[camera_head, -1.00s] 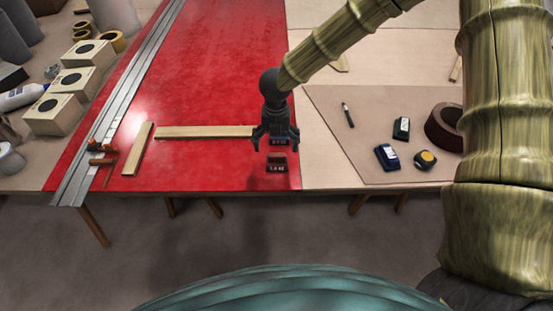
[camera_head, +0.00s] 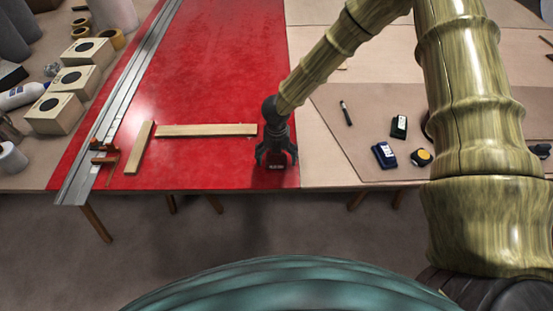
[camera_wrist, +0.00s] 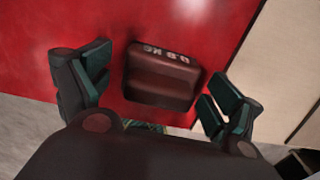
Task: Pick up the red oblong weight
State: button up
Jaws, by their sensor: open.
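The dark red oblong weight (camera_wrist: 160,80) lies on the red sheet near its front edge, with pale kilogram lettering on top; the digits are hard to read. In the wrist view it sits between my two spread fingers, with space on both sides. My gripper (camera_head: 277,158) is open and points down over the weight. In the head view only a small lettered part of the weight (camera_head: 276,167) shows between the fingers; the rest is hidden. I cannot tell whether the fingertips are level with it.
A wooden strip (camera_head: 206,130) lies left of my gripper, beside a shorter strip (camera_head: 139,147) and metal rails (camera_head: 125,95). To the right are a navy item (camera_head: 384,155), a dark green item (camera_head: 399,127), a yellow-and-black item (camera_head: 422,157) and a pen-like item (camera_head: 346,113).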

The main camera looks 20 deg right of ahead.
jog(key=c, duration=1.5)
jog(key=shift+c, duration=1.2)
jog(key=shift+r, duration=0.15)
